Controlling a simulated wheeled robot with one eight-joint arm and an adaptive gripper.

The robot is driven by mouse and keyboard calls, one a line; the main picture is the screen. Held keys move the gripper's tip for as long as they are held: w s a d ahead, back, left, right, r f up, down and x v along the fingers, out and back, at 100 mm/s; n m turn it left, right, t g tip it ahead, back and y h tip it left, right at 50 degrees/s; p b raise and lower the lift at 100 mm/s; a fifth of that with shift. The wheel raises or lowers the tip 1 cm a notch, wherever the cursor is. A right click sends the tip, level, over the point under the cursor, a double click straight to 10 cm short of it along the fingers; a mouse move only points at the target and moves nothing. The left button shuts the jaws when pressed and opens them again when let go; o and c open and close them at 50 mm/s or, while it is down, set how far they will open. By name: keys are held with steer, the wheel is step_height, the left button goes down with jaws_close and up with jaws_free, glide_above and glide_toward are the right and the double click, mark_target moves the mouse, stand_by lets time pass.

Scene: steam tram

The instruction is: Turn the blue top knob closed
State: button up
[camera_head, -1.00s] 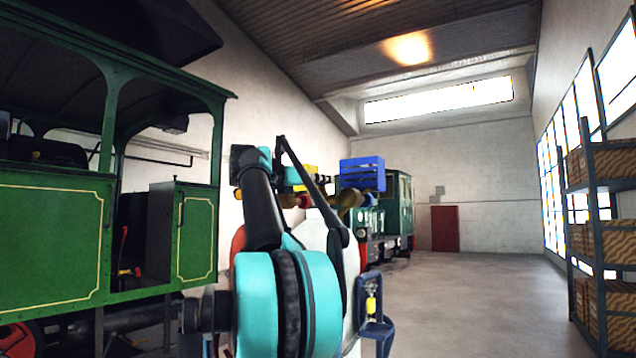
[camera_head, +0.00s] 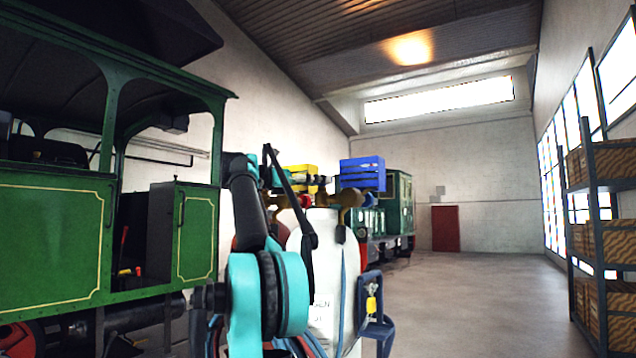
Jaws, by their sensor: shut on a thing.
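The blue top knob (camera_head: 362,174) is a slatted, box-like block on top of a brass-brown valve (camera_head: 350,200), right of centre. My gripper (camera_head: 328,181) reaches in from the left at the same height. Its dark fingers meet the left side of the blue knob and look shut on it. The fingertips are small and partly hidden, so the exact contact is unclear. The valve sits above a white tank (camera_head: 326,268).
A yellow slatted knob (camera_head: 300,172) is close behind my gripper. A blue bracket (camera_head: 377,322) stands right of the tank. A green steam tram (camera_head: 50,235) fills the left, another green vehicle (camera_head: 398,205) stands behind. Shelves (camera_head: 592,235) line the right; the floor between is open.

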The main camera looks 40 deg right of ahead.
steer(key=shift+w+m+g+y, duration=0.15)
steer(key=shift+m+g+y, duration=0.35)
steer(key=shift+m+g, duration=0.9)
steer(key=shift+g, duration=0.4)
steer(key=o, duration=1.2)
steer(key=shift+c, duration=0.2)
steer(key=v, duration=0.7)
steer(key=shift+w+a, duration=0.2)
steer(key=shift+a, duration=0.2)
